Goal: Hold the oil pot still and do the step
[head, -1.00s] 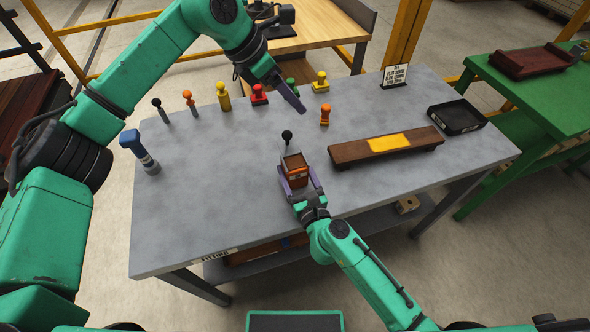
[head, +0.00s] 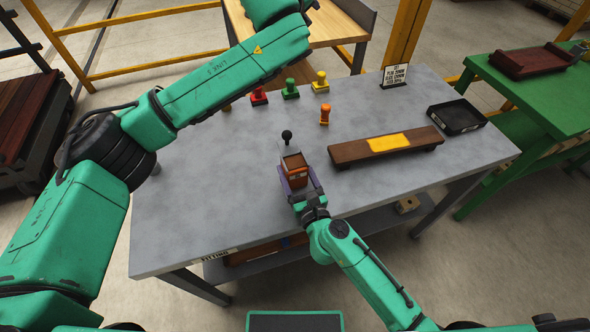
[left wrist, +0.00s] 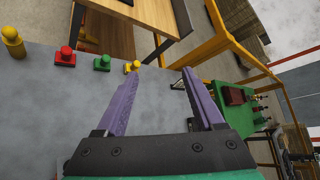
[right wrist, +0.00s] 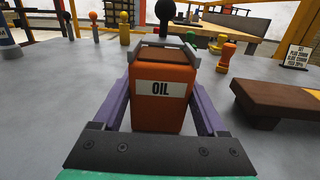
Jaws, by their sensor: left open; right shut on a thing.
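The oil pot (head: 297,179) is a brown-orange box with a white OIL label, readable in the right wrist view (right wrist: 160,107). It is upright near the middle of the grey table. My right gripper (head: 299,183) is shut on it, with a purple finger on each side. A black ball knob (head: 287,135) shows just behind the pot; its lower part is partly hidden. My left gripper is beyond the top edge of the head view. In the left wrist view it (left wrist: 162,74) is open and empty, with table and floor beyond its fingers.
Red (head: 258,97), green (head: 290,90), yellow (head: 321,82) and orange (head: 325,114) knobbed pieces stand toward the back. A brown board (head: 350,152) with a yellow patch and a black tray (head: 455,116) lie right. My left arm hides the table's back left. The front left is clear.

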